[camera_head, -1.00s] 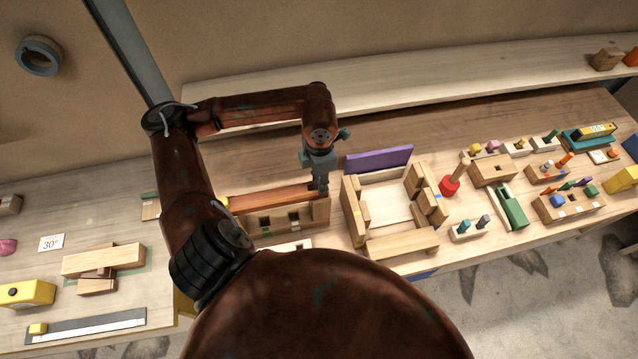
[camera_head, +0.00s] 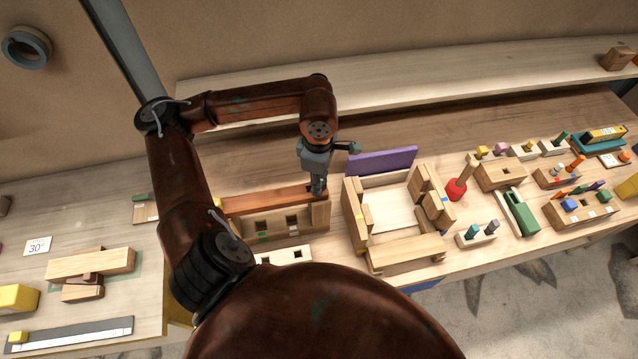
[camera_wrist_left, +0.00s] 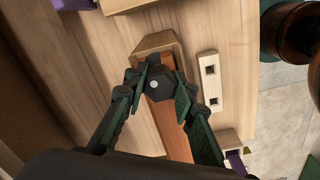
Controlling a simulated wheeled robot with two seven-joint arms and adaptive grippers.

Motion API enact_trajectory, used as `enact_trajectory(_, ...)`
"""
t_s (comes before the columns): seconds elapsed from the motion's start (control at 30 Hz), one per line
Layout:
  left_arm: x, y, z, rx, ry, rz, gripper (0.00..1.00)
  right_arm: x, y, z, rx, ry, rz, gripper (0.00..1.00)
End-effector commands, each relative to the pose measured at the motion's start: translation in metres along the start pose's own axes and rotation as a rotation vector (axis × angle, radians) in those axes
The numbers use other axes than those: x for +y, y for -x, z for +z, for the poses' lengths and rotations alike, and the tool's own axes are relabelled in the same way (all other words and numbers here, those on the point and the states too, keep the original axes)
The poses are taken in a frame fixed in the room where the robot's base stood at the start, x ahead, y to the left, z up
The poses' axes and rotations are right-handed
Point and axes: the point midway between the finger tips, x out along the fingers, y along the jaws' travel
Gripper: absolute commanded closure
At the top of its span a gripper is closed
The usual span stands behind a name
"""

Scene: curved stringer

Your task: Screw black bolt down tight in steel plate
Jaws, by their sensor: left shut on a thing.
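My left gripper (camera_head: 318,188) points down at the right end of a reddish-brown bar (camera_head: 268,200) along the top of a wooden block frame (camera_head: 290,222). In the left wrist view my left gripper (camera_wrist_left: 158,80) is shut on a dark, roughly six-sided bolt head (camera_wrist_left: 156,88) with a pale spot at its middle. The bolt head sits over the end of the reddish bar (camera_wrist_left: 173,133). Its shank is hidden. I cannot make out a steel plate under it. The fingers cover the bolt in the head view. My right gripper is not in view.
An open wooden box (camera_head: 390,208) with a purple panel (camera_head: 382,161) stands just right of the gripper. A red-based peg (camera_head: 457,188) and several small fixtures lie further right. A grey metal strip (camera_head: 85,329) lies at lower left. The bench behind the gripper is clear.

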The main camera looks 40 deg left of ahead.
Motion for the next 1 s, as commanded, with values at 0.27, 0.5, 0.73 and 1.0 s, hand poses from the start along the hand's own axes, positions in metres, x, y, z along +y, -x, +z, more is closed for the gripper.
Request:
enact_trajectory(0.27,-0.004,-0.021,-0.001,0.005,-0.233,-0.016,1.0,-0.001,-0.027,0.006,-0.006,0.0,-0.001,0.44)
enact_trajectory(0.5,-0.004,-0.023,-0.003,0.003,-0.569,-0.018,1.0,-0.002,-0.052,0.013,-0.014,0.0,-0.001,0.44)
enact_trajectory(0.73,-0.005,-0.02,-0.004,0.002,-0.704,-0.02,0.99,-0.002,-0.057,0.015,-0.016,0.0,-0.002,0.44)
enact_trajectory(1.0,-0.003,-0.018,-0.005,0.004,-0.724,-0.017,0.96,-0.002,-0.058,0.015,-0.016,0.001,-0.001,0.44)
